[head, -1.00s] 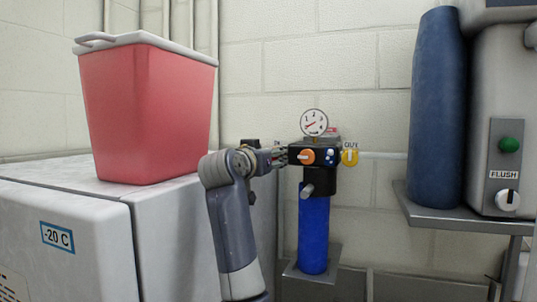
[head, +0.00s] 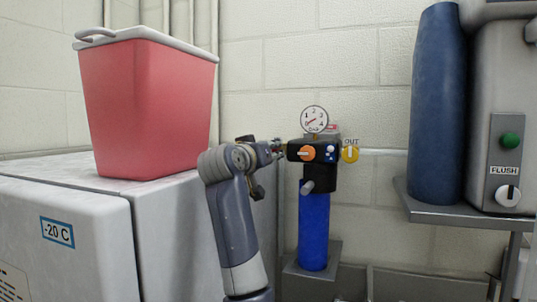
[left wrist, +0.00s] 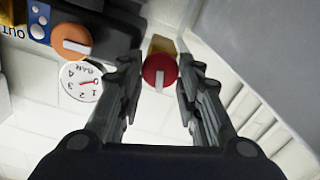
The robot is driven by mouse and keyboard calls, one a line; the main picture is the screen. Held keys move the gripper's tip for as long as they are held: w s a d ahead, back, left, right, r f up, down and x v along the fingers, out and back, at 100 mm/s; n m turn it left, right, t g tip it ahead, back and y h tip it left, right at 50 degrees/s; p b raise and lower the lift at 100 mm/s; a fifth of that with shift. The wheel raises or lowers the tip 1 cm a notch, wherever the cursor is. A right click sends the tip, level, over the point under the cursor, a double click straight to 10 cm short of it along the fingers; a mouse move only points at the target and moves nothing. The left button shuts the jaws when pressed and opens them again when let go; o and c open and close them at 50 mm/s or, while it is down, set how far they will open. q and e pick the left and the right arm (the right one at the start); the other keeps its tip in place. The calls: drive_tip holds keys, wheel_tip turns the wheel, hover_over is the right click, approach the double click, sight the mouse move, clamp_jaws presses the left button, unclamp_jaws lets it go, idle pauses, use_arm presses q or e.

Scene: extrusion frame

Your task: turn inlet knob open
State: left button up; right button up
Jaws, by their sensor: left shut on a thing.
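The inlet knob (left wrist: 152,66), red with a white pointer bar, sits between the fingertips of my left gripper (left wrist: 160,80) in the left wrist view. The fingers touch it on both sides, and the bar points down in that picture. In the head view my left gripper (head: 280,150) reaches the left end of the black regulator block (head: 322,146); the red knob is hidden there. My right gripper is not in view.
A blue cylinder (head: 313,232) hangs under the block above a grey shelf (head: 292,270). A white freezer (head: 165,230) with a red bin (head: 148,108) stands left. A tall blue cylinder (head: 435,110) and a FLUSH panel (head: 503,160) stand right.

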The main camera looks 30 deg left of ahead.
use_arm(q)
drive_tip(key=n, duration=0.3)
drive_tip(key=shift+n, duration=0.4)
drive_tip(key=n, duration=0.3)
drive_tip(key=shift+a+n+b, duration=0.1)
drive_tip(key=shift+n+b, duration=0.2)
drive_tip(key=shift+b, duration=0.05)
drive_tip(key=shift+s+n, duration=0.1)
drive_tip(key=shift+n, duration=3.5)
drive_tip(key=shift+f, duration=0.1)
drive_tip(key=o, duration=1)
drive_tip(key=shift+a, duration=0.15)
